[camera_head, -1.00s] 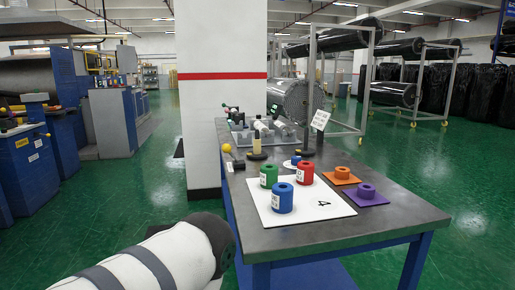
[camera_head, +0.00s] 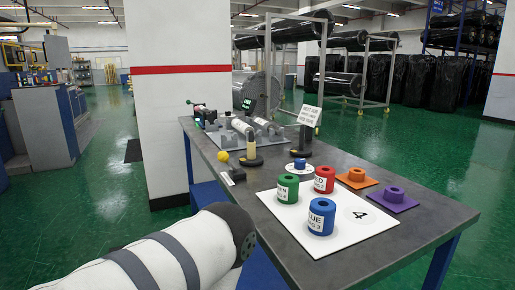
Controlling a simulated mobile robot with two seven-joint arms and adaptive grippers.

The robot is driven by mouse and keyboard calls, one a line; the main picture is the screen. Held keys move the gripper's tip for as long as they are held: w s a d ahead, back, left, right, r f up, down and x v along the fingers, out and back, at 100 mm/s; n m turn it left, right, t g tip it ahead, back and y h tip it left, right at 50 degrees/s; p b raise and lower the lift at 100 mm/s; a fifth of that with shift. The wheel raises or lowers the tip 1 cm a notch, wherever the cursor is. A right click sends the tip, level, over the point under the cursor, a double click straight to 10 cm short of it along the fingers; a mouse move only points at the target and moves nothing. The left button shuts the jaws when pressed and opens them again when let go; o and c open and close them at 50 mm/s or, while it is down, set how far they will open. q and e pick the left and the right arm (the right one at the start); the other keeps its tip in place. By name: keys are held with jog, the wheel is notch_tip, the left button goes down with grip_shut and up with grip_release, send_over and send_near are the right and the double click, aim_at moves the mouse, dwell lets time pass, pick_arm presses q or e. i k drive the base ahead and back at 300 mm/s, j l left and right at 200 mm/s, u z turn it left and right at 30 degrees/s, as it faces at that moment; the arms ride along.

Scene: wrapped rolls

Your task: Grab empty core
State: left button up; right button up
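No thing is marked as an empty core, and I cannot tell which one it is. Green (camera_head: 288,189), red (camera_head: 325,179) and blue (camera_head: 321,217) labelled rolls with holes in their tops stand upright on a white sheet (camera_head: 370,236) marked 4. A small blue spool (camera_head: 300,164) sits on a white disc behind them. Pale cylinders (camera_head: 242,127) lie on a grey rack (camera_head: 228,139) at the table's far end. A cream cylinder (camera_head: 251,147) stands on a dark round base. My white, grey-banded arm comes in from the lower left. Neither gripper is in view.
The dark grey table (camera_head: 270,205) has blue legs. Orange (camera_head: 357,178) and purple (camera_head: 391,199) hubbed plates sit at its right. Green floor is open right.

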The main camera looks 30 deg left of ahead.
aim_at(250, 146)
jog(key=j+z, duration=0.2)
jog(key=j, duration=0.3)
jog(key=k+j+z, duration=0.2)
jog(key=j, duration=0.25)
jog(key=j+z, duration=0.2)
jog(key=j, duration=0.3)
jog(key=k, duration=0.05)
